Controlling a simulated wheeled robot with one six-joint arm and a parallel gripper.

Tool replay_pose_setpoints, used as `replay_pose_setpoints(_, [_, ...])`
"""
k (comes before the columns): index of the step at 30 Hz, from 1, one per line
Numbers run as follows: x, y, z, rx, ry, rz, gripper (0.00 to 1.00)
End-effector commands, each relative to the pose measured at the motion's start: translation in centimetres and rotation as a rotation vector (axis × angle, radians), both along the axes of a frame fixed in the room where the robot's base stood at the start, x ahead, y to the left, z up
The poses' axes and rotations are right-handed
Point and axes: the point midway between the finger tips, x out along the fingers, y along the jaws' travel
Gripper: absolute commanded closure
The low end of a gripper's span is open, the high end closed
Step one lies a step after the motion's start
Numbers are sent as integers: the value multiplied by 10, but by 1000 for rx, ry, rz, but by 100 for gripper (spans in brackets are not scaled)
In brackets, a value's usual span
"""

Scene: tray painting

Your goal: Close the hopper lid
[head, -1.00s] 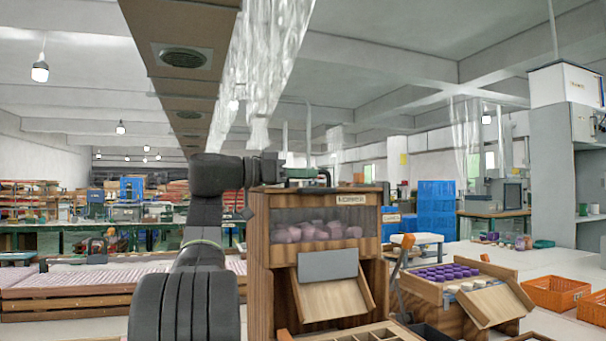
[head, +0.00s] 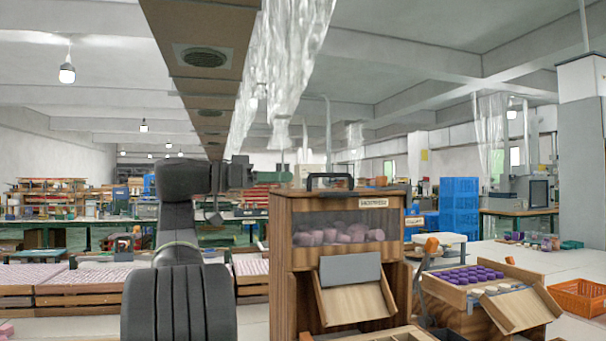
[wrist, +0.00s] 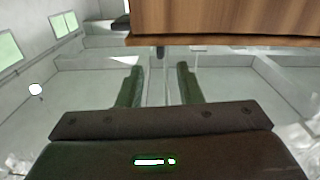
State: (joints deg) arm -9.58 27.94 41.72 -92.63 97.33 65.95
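The hopper (head: 307,262) is a wooden box with a clear front window showing pink pieces, and a sloped chute below. Its lid (head: 385,187) lies flat across the top, with no gap visible from here. A black handle (head: 331,181) stands up from the lid. My arm comes in from the left, its wrist just left of the hopper's top and apart from the handle. In the wrist view, my gripper (wrist: 160,67) has its two green fingers well apart with nothing between them. A wooden surface fills the top there; I cannot tell what it belongs to.
A wooden box (head: 470,290) with purple pieces and a chute stands right of the hopper. An orange crate (head: 580,298) is at far right. Trays of pink pieces (head: 85,280) lie behind at left. A divided wooden tray sits below the chute.

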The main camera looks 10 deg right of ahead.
Motion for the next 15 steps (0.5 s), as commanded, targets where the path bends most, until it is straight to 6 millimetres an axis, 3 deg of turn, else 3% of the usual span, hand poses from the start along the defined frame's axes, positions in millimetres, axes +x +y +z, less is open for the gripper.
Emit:
replay_pose_setpoints(6, [0, 25, 0, 0, 1, 0, 67])
replay_pose_setpoints(15, [-1, 29, -1, 0, 1, -1, 67])
